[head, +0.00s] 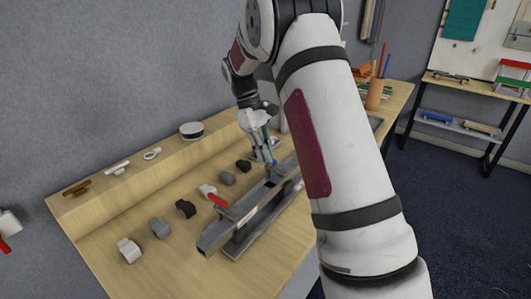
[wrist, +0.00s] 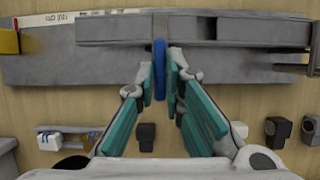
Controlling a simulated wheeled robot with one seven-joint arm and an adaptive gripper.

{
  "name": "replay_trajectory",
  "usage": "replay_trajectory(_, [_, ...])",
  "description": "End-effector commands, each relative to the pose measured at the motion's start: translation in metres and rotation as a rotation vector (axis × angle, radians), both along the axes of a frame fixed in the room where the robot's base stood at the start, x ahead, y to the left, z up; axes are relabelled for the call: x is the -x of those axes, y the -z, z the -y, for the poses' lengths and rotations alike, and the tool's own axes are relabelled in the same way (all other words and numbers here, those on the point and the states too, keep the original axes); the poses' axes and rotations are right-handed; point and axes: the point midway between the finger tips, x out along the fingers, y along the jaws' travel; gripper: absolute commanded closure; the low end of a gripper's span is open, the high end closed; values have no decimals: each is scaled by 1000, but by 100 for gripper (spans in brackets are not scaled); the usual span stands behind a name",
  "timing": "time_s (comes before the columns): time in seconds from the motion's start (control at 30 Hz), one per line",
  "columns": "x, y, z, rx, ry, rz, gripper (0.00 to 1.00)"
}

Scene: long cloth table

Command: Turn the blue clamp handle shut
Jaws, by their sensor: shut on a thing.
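The blue clamp handle (wrist: 159,72) stands between my two fingers in the wrist view, pointing along the picture's vertical. In the head view only a small bit of the blue handle (head: 275,162) shows beside my fingers. My gripper (wrist: 161,60) has teal-padded fingers and is shut on the handle. In the head view my gripper (head: 268,155) reaches down to the far part of a long grey metal fixture (head: 238,228) on the wooden table. The grey fixture also fills the top of the wrist view (wrist: 100,66). The handle's pivot is not clear.
Several grey and black blocks, such as one black block (head: 185,208), lie left of the fixture. A rear ledge holds a round white-and-black item (head: 191,130). A pencil cup (head: 375,95) stands at the far end.

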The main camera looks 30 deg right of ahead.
Motion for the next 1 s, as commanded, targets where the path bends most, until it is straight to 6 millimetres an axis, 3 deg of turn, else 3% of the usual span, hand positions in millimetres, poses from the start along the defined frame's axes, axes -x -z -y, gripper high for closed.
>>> replay_trajectory(0.3, [0,0,0,0,3,1,100])
replay_trajectory(0.33, [0,0,0,0,3,1,83])
replay_trajectory(0.4, [0,0,0,-1,2,1,70])
replay_trajectory(0.77, [-1,-3,0,0,2,1,70])
replay_trajectory(1.0, [-15,-34,-5,1,1,6,70])
